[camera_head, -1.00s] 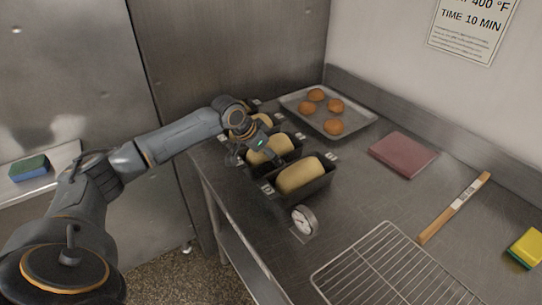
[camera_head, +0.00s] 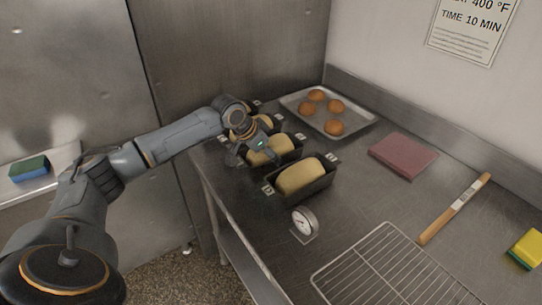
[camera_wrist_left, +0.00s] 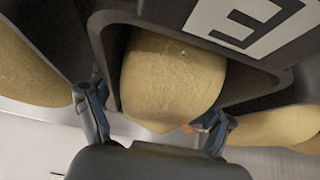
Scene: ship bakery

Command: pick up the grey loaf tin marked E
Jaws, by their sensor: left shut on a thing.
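The grey loaf tin marked E (camera_wrist_left: 262,88) fills the middle of the left wrist view, with a pale loaf in it and a white E label on its near wall. In the head view it appears to be the tin (camera_head: 293,156) just behind the front one, partly hidden by my left gripper. My left gripper (camera_head: 253,153) is at its left end, shut on it. The tin appears to rest on the steel counter. My right gripper is not in view.
A loaf tin (camera_head: 316,184) stands just in front, another (camera_head: 275,119) close behind. A tray (camera_head: 362,118) of buns is at the back. A dial thermometer (camera_head: 304,222), wire rack (camera_head: 375,270), red-brown slab (camera_head: 403,155), wooden stick (camera_head: 438,226) and sponge (camera_head: 526,247) lie on the counter.

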